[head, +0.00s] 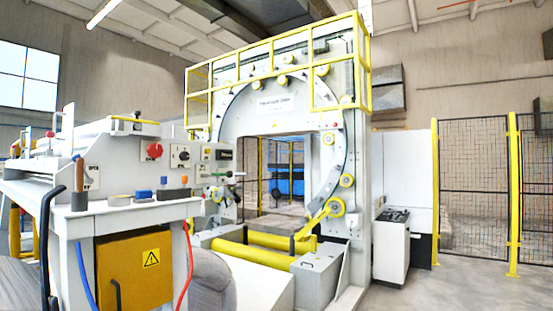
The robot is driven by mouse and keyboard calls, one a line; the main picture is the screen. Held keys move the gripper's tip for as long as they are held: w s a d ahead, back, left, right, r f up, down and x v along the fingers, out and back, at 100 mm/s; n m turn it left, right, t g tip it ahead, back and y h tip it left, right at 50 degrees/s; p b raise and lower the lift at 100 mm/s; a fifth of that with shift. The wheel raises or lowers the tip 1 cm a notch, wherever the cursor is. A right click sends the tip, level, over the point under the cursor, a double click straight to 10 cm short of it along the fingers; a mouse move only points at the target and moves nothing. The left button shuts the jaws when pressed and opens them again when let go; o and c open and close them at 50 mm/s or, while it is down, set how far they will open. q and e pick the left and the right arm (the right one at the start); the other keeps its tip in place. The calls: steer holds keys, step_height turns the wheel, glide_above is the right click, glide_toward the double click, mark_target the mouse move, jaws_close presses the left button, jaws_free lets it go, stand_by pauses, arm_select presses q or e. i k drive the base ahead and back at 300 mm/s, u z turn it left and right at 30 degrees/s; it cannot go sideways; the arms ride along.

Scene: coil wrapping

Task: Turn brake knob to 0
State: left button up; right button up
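A white control panel stands at the left. It carries a red knob (154,151) on its left part and a black rotary knob (182,155) on a light plate to the right of it. Neither of my grippers can be made out in this view.
A white workbench (130,215) with small tools on top juts out below the panel. A yellow box (135,272) with a warning sign is under it. The large ring wrapping machine (352,200) with yellow rollers (262,256) stands behind.

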mark_target(183, 156)
steer(key=z, duration=0.4)
steer(key=i, duration=5.65)
steer(key=u, duration=3.45)
